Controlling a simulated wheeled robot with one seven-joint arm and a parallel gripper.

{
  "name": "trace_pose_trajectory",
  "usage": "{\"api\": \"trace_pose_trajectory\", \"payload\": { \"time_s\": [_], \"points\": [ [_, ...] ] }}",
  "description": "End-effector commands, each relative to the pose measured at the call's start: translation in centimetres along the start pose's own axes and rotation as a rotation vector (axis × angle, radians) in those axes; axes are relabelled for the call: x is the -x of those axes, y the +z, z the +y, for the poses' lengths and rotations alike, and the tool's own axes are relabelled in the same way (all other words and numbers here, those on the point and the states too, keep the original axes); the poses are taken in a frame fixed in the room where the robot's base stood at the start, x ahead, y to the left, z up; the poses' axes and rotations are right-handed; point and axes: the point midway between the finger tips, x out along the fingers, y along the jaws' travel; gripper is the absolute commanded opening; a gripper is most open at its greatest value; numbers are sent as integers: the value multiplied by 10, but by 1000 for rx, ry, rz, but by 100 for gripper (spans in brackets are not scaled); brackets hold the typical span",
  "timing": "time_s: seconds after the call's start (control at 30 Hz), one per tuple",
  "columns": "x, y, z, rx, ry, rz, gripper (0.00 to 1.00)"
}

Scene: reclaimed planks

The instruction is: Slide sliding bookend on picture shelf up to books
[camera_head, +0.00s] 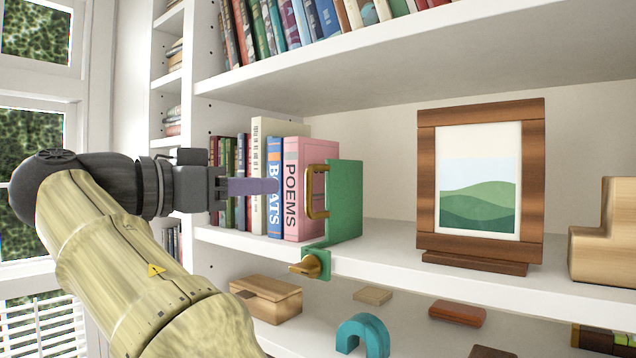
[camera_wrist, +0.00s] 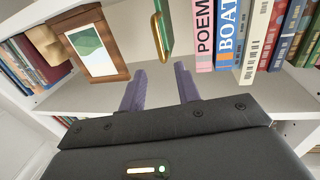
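The sliding bookend is a green upright plate (camera_head: 346,200) with a brass handle, standing on the picture shelf (camera_head: 400,254) right of the books. A green tab with a brass knob (camera_head: 312,264) sits below it at the shelf's front edge. The pink POEMS book (camera_head: 305,185) is the nearest book; the wrist view shows a gap between it and the bookend (camera_wrist: 163,28). My gripper (camera_head: 278,187) is in front of the books, left of the handle. In the wrist view its purple fingers (camera_wrist: 160,85) are apart, with nothing between them.
A wooden picture frame (camera_head: 481,175) stands right of the bookend, with a stepped wooden block (camera_head: 606,238) beyond it. Shelf between bookend and frame is clear. Another book shelf (camera_head: 400,65) is above. Below lie a wooden box (camera_head: 266,298) and a blue arch (camera_head: 363,335).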

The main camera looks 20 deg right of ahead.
Motion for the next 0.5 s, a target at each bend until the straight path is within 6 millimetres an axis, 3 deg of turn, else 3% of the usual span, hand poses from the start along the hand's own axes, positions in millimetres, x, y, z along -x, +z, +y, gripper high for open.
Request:
{"api": "trace_pose_trajectory", "payload": {
  "time_s": [0.5],
  "points": [
    [-92,-3,2,1,4,0,33]
  ]
}}
